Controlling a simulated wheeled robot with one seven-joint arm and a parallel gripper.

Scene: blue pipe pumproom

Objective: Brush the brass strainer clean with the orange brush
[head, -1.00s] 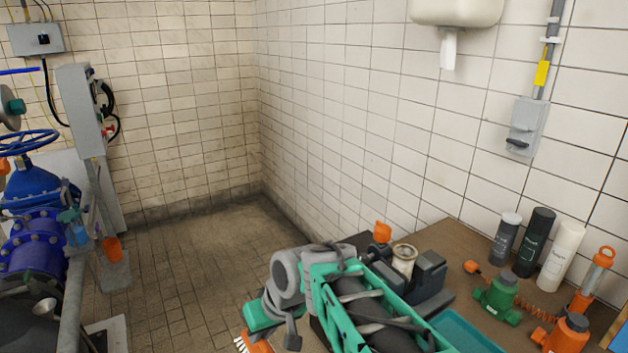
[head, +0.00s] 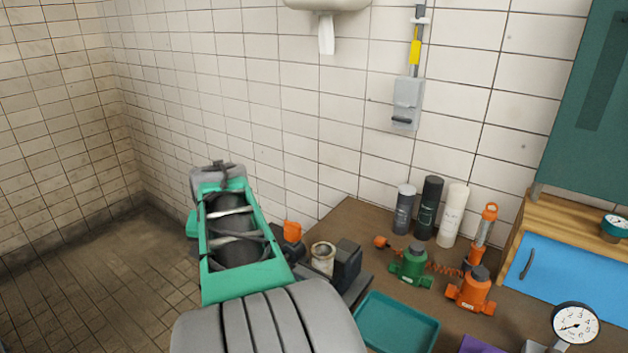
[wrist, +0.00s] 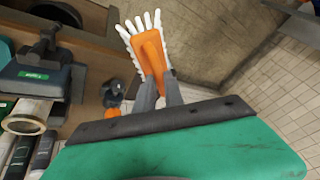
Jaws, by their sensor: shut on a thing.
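The orange brush (wrist: 150,45) with white bristles is gripped between the grey fingers of my gripper (wrist: 158,90) in the wrist view. Its bristles point away from my wrist, over the edge of the bench. The brass strainer (head: 322,258) is a pale, stained, open-topped cylinder held upright against a dark vise (head: 348,264) on the bench. It also shows at the left of the wrist view (wrist: 27,117), well apart from the brush. In the head view my arm hides the gripper and brush.
A teal tray (head: 396,322) lies in front of the vise. An orange object (head: 292,232) stands just behind the strainer. Open floor (head: 90,280) lies left of the bench.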

